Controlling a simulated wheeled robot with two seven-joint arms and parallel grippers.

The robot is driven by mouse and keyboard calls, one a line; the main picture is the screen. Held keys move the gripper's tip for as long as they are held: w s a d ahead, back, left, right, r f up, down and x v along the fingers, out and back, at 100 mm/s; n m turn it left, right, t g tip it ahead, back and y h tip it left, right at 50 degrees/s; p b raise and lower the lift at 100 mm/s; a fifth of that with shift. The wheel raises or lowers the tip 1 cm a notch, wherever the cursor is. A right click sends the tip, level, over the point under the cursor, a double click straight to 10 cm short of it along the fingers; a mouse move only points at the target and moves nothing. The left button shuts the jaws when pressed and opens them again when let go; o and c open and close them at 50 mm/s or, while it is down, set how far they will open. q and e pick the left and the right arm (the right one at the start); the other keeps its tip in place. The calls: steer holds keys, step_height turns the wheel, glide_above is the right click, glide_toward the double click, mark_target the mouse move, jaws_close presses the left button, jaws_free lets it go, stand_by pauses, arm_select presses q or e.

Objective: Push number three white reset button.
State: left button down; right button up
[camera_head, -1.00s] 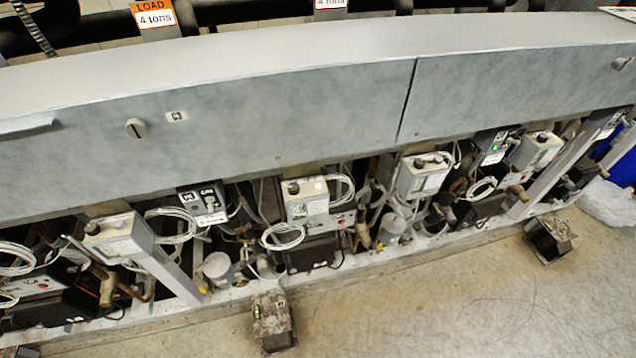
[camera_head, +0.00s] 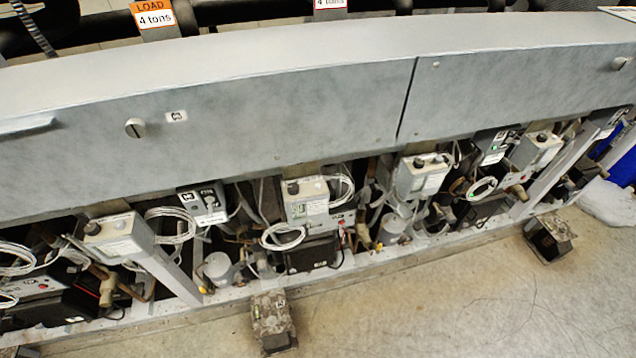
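The compressor rack (camera_head: 270,95) runs across the view, with several control boxes in its open lower part. A grey box (camera_head: 202,203) with a dark label sits left of the middle; its label is too small to read surely. A pale control box (camera_head: 306,203) with a dark knob and a small light button on top (camera_head: 312,179) stands in the middle. Similar boxes stand at the left (camera_head: 118,238) and right (camera_head: 420,178). I cannot tell for sure which button is number three. Neither gripper is in view.
A long grey cover panel (camera_head: 270,110) overhangs the boxes. Rusty feet (camera_head: 272,322) and (camera_head: 548,238) stand on the floor before the rack. Coiled grey cables (camera_head: 283,236) hang by the boxes. The concrete floor (camera_head: 450,310) in front is otherwise clear.

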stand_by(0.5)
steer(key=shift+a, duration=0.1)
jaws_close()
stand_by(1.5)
